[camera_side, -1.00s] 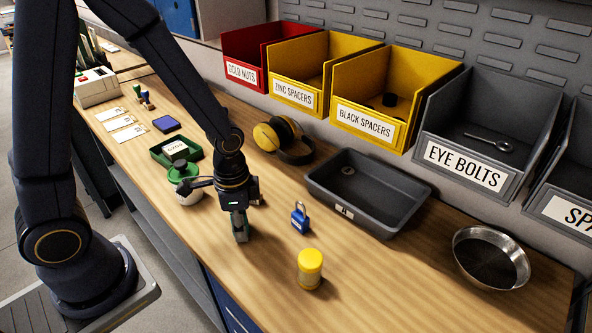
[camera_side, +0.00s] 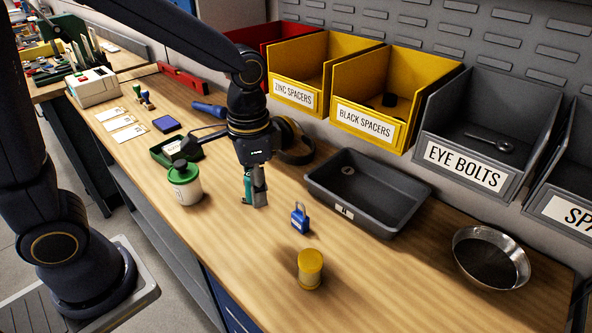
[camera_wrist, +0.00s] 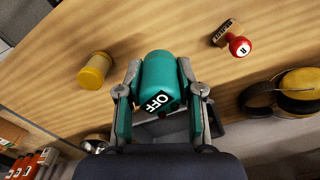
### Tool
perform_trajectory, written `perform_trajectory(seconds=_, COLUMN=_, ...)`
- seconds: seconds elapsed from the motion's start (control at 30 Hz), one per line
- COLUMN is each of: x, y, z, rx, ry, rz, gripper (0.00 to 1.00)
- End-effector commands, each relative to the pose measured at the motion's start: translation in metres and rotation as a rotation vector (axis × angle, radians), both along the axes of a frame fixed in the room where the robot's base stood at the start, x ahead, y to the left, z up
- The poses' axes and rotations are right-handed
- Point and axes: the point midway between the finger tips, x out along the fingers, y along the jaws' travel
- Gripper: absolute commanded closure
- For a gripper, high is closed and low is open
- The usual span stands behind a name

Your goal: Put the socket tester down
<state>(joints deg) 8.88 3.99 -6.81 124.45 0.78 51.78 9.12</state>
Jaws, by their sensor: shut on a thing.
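My gripper (camera_side: 254,185) is shut on a teal piece, which I take to be the socket tester (camera_side: 247,187), over the middle of the wooden bench.
A blue padlock (camera_side: 300,217) and a yellow-lidded jar (camera_side: 310,268) stand to the right. A green-lidded jar (camera_side: 185,183) is left, earmuffs (camera_side: 294,140) behind, and a grey tray (camera_side: 405,215) further right. A red-knobbed stamp (camera_wrist: 238,45) lies nearby. The bench (camera_side: 225,235) in front is clear.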

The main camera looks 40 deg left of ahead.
Motion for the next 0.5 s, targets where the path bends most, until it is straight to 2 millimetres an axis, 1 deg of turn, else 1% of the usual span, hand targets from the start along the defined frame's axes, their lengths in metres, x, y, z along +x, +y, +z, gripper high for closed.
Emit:
perform_trajectory(seconds=0.03, x=0.002, y=-0.018, z=0.003, rx=-0.001, ry=-0.002, rz=-0.016, gripper=0.99)
perform_trajectory(seconds=0.07, x=0.002, y=-0.029, z=0.005, rx=-0.001, ry=-0.003, rz=-0.021, gripper=0.99)
perform_trajectory(seconds=0.13, x=0.001, y=-0.057, z=0.009, rx=-0.002, ry=-0.004, rz=-0.047, gripper=0.99)
perform_trajectory(seconds=0.23, x=-0.008, y=-0.099, z=0.013, rx=-0.004, ry=-0.006, rz=-0.111, gripper=0.99)
perform_trajectory(seconds=0.3, x=-0.018, y=-0.126, z=0.015, rx=-0.007, ry=-0.008, rz=-0.170, gripper=0.99)
perform_trajectory(seconds=0.4, x=-0.033, y=-0.154, z=0.015, rx=-0.008, ry=-0.008, rz=-0.259, gripper=0.99)
perform_trajectory(seconds=0.5, x=-0.045, y=-0.169, z=0.014, rx=-0.008, ry=-0.004, rz=-0.314, gripper=0.99)
